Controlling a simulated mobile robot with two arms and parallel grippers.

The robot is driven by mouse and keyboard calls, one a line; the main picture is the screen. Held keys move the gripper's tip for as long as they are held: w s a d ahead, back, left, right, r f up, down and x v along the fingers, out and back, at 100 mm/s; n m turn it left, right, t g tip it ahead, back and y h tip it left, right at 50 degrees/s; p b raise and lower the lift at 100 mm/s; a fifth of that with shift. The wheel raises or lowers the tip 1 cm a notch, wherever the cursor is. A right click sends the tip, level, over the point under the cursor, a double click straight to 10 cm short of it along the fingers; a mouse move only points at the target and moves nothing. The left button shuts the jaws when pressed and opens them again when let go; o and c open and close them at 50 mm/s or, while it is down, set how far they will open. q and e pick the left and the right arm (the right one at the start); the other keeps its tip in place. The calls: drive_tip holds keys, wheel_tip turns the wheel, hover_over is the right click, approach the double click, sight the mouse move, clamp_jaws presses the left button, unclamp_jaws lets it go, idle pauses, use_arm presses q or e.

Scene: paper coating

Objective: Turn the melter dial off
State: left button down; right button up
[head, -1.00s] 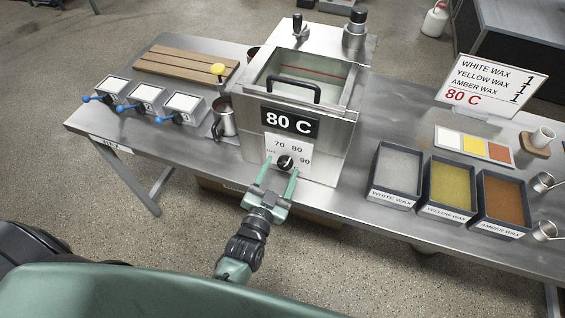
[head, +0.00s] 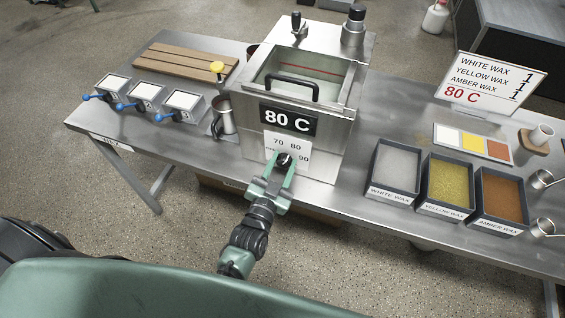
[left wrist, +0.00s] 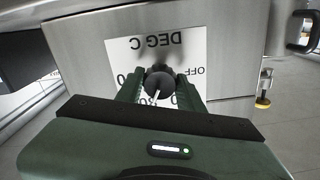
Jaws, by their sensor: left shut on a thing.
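The melter (head: 335,140) is a steel box with a handled lid and an "80 C" sign on its front. Its black dial (head: 284,159) sits on a white scale plate (head: 300,148) marked 70, 80 and 90. My left gripper (head: 281,163) is shut on the dial, a green finger on each side. In the left wrist view the dial (left wrist: 159,84) sits between the fingers, its white pointer line toward the bottom of the picture. The plate appears upside down there, with "OFF" to the right of the dial. My right gripper is not in view.
White, yellow and amber wax bins (head: 449,199) stand on the steel table right of the melter. A metal jug (head: 224,115) and small moulds with blue handles (head: 183,106) stand to its left. The floor in front is clear.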

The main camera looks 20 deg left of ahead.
use_arm(q)
drive_tip(key=n, duration=1.1)
drive_tip(key=n+b, duration=0.1)
drive_tip(key=n, duration=0.5)
drive_tip(key=n+b, duration=0.1)
drive_tip(key=n, duration=0.3)
drive_tip(key=shift+n+b, duration=0.5)
drive_tip(key=shift+n, duration=0.8)
drive_tip(key=c, duration=0.9)
unclamp_jaws()
